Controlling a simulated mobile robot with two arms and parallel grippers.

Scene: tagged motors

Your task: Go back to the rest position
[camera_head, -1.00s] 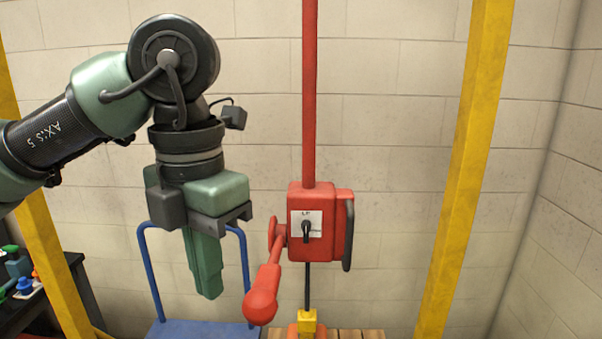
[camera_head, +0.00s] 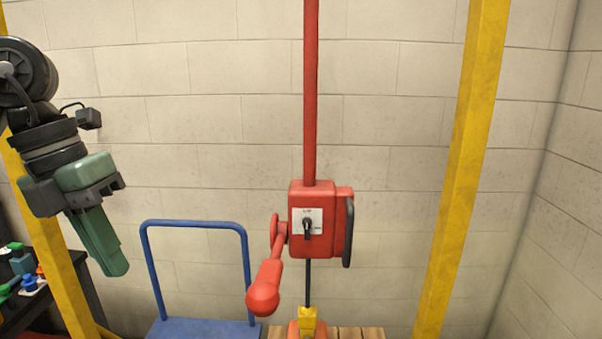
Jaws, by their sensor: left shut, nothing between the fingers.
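My left gripper (camera_head: 116,268) is at the left of the head view, green and dark grey. Its fingers are together and point down, with nothing between them. It hangs in the air, left of the blue cart's handle and well apart from the red hoist. My right gripper is not in view.
A red hoist (camera_head: 312,246) with a black knob and a red lever (camera_head: 264,288) hangs from a red pole in the middle. Below it are a yellow hook (camera_head: 308,318) and a wooden pallet (camera_head: 362,333). A blue cart (camera_head: 196,329) stands left of it. Yellow posts (camera_head: 462,170) flank the scene.

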